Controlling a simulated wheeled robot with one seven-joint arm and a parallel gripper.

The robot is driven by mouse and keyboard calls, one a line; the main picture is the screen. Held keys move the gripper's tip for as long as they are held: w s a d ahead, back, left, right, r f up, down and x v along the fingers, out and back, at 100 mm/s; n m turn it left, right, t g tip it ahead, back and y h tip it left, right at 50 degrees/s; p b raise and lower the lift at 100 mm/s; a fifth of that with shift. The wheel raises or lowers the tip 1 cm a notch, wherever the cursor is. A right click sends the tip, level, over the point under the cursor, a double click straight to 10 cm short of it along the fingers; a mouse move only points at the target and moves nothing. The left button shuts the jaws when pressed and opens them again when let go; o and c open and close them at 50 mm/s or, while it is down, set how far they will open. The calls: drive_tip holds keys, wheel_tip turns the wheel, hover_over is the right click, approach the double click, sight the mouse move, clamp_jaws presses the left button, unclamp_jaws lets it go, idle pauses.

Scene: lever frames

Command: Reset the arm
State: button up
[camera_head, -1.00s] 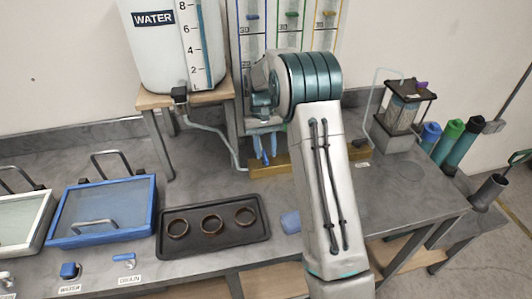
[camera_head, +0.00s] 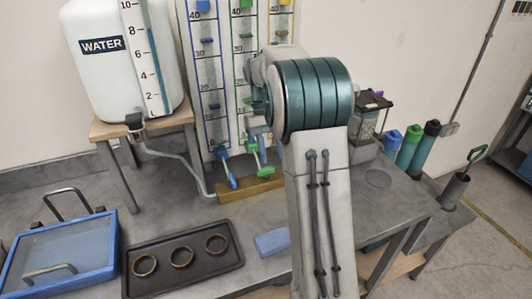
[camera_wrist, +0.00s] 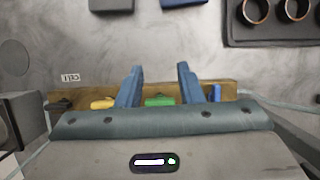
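My gripper (camera_wrist: 159,80) shows in the wrist view with its two blue-grey fingers spread apart and nothing visible between the tips. A wooden valve block (camera_wrist: 215,90) lies beyond the palm, with yellow (camera_wrist: 102,103), green (camera_wrist: 160,100) and blue (camera_wrist: 217,93) parts on it. The green part shows between the fingers; I cannot tell whether anything touches it. In the head view my arm (camera_head: 312,100) reaches over the bench and hides most of the gripper. The blue lever (camera_head: 226,168) and green lever (camera_head: 262,152) show left of the arm.
A WATER tank (camera_head: 95,75) stands on a wooden stand at left, with marked tubes (camera_head: 210,90) behind the block. A black tray (camera_head: 195,264) with three rings, a blue-framed box (camera_head: 60,250) and a blue block (camera_head: 272,242) are on the bench. Coloured cylinders (camera_head: 410,145) stand at right.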

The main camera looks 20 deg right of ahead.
idle(0.3)
drive_tip(key=s+a+t, duration=0.3)
drive_tip(key=s+a, duration=0.1)
drive_tip(key=s, duration=0.7)
drive_tip(key=s+a+t, duration=0.4)
drive_tip(key=s+a, duration=0.1)
drive_tip(key=s, duration=0.6)
drive_tip(key=shift+s+a, duration=0.2)
drive_tip(key=shift+a, duration=0.1)
